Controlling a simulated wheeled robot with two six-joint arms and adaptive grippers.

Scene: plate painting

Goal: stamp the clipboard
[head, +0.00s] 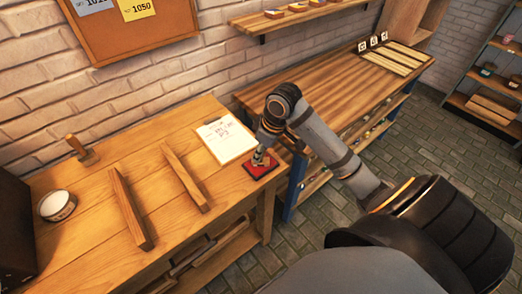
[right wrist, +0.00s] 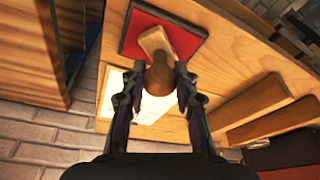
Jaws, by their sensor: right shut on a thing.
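The clipboard (head: 226,140), with a white sheet bearing faint red marks, lies flat near the right end of the wooden workbench. A red ink pad (head: 251,171) with a dark edge lies just in front of it. My right gripper (head: 262,155) is over the pad, shut on a wooden stamp. The right wrist view shows the stamp (right wrist: 155,42) upright between my right gripper's fingers (right wrist: 158,76), its block over the red pad (right wrist: 134,42). I cannot tell whether the block touches the pad. The clipboard (right wrist: 113,90) is partly hidden there behind the gripper. My left gripper is not in view.
Two wooden rails (head: 130,210) (head: 185,178) lie on the bench left of the clipboard. A wooden piece with an upright handle (head: 82,151) and a white round bowl (head: 57,205) stand farther left. A second table (head: 310,95) stands to the right beyond a gap.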

